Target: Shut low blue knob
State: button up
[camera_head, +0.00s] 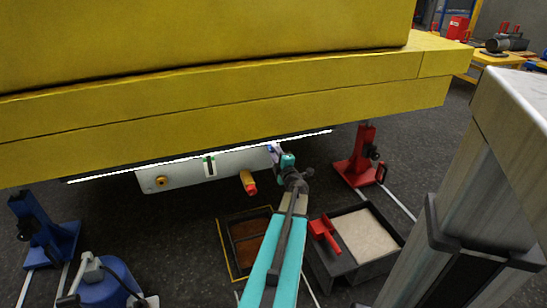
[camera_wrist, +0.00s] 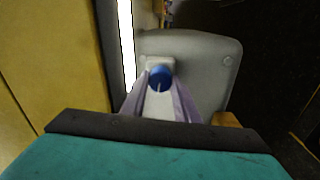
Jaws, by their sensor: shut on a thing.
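The low blue knob (camera_wrist: 160,79) sits on a pale grey panel, near its end, in the wrist view. My gripper (camera_wrist: 160,88) is at the knob, with its two purple fingers on either side of it and shut on it. In the head view my gripper (camera_head: 273,149) reaches the right end of the panel (camera_head: 190,168), below the yellow boom. The knob is mostly hidden there by the fingers and wrist.
The yellow boom (camera_head: 220,90) hangs over the panel, with a bright light strip (camera_head: 110,175) along its underside. A red-and-yellow handle (camera_head: 249,183) projects near my gripper. A red stand (camera_head: 362,155), a blue stand (camera_head: 42,232) and a sand tray (camera_head: 365,235) stand on the floor.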

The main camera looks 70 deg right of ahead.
jog(key=shift+s+d+n+b, duration=0.1)
jog(key=shift+n+b, duration=1.55)
jog(key=shift+n, duration=1)
jog(key=shift+s+d+n+b, duration=0.1)
jog(key=shift+n+b, duration=1.5)
jog(key=shift+n, duration=1.05)
jog(key=o, duration=1)
jog(key=shift+o, duration=0.3)
jog(key=shift+w+a, duration=0.1)
jog(key=shift+a, duration=0.1)
jog(key=p+v, duration=0.3)
jog(key=v, duration=1)
jog(key=shift+s, duration=0.35)
